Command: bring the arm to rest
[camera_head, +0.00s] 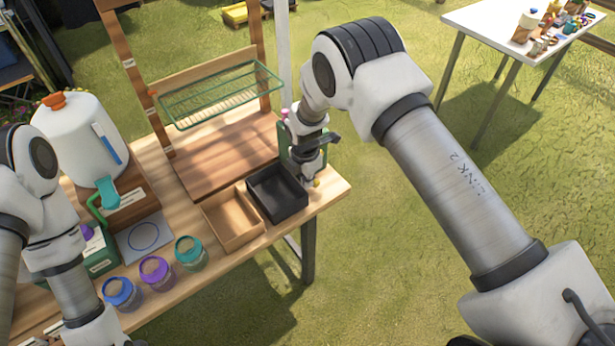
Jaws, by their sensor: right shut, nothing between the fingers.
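My right arm comes in from the right side, bends at a black-ringed joint and reaches down to the right end of the wooden table (335,188). My right gripper (314,180) hangs there, shut and empty, beside the right edge of a black tray (279,213). It looks small and partly overlaps a green item behind it; I cannot tell whether it touches the tray or table. My left arm stands at the left edge of the view, folded downward; its gripper is outside the picture.
A wooden tray (233,238) adjoins the black one. Blue (121,294), purple (156,272) and green (190,253) jars line the front edge. A green wire rack (221,94) and white dispenser (75,138) stand behind. Grass right of the table is open up to a white table (492,30).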

